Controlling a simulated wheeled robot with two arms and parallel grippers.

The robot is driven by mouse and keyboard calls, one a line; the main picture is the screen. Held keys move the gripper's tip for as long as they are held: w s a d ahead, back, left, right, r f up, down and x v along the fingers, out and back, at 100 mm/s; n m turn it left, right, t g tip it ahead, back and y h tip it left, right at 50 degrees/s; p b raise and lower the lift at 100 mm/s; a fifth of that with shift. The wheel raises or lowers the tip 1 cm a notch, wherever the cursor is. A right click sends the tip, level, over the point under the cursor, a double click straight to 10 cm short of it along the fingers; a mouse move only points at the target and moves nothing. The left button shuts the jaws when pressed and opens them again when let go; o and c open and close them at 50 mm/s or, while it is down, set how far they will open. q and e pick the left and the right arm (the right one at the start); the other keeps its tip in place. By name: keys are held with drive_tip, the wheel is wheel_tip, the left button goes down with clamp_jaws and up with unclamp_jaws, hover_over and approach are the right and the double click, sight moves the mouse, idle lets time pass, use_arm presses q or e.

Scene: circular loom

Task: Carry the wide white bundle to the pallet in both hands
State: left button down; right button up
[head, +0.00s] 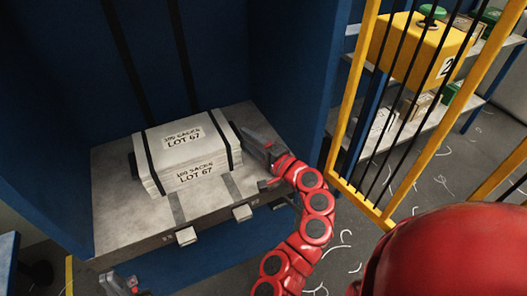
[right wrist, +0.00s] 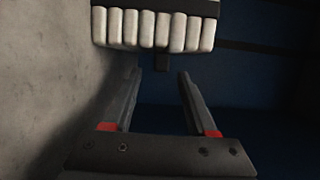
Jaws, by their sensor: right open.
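The wide white bundle (head: 187,150) is a stack of folded sacks marked "LOT 67" with dark straps. It lies flat on a grey platform (head: 115,215) inside a blue recess. My right gripper (head: 258,142) is beside the bundle's right end, apart from it or nearly so. In the right wrist view its jaws (right wrist: 158,85) are open and empty, with the layered sack edges (right wrist: 152,30) just beyond the fingertips. My left gripper (head: 122,284) shows only partly at the bottom left edge, low and in front of the platform; its jaws are unclear. No pallet can be made out.
Blue walls (head: 55,100) enclose the platform at the back and sides. Two light blocks (head: 187,236) stick out at its front edge. A yellow barred fence (head: 345,110) stands to the right, with shelves and a yellow box (head: 420,50) behind it.

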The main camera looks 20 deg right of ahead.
sight(240, 135)
drive_tip(key=shift+x, duration=1.85)
clamp_jaws()
